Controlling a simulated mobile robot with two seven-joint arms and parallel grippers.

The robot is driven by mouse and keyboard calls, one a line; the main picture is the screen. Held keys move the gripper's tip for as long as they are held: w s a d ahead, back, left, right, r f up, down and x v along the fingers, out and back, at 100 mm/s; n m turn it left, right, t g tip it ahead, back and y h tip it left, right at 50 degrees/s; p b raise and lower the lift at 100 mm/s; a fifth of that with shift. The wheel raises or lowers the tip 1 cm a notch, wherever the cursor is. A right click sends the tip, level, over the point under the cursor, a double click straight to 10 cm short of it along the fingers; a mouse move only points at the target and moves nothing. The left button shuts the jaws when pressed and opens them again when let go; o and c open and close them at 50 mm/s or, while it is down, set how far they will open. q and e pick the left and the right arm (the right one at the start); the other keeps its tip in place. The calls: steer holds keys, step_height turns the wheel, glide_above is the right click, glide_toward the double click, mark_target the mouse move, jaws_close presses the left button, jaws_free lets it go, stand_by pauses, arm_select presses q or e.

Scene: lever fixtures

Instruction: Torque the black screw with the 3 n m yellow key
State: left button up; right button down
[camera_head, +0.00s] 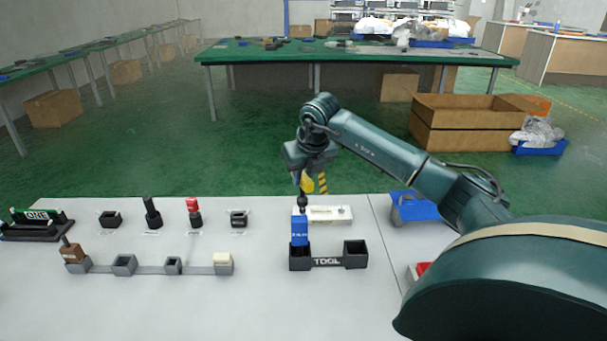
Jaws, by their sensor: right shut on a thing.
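My right gripper (312,180) is above the tool holder (327,263) and is shut on a yellow piece, which looks like the yellow key (307,183); its jaws partly hide it. A blue key (300,232) stands upright in the holder's left socket, just below the gripper. The holder's right socket is empty. A black upright screw-like piece (152,214) stands on the table at the left, well away from the gripper. A red-topped one (193,212) stands to its right. My left gripper is not in view.
A grey rail (150,269) with several sockets lies front left; a brown piece (73,252) and a cream block (222,259) sit on it. Small black blocks (110,219) stand behind it. A white plate (330,213) lies behind the holder, and a blue object (418,208) to the right.

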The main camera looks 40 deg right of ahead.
steer(key=shift+f, duration=0.15)
steer(key=shift+f+b, duration=0.8)
steer(key=shift+f, duration=0.2)
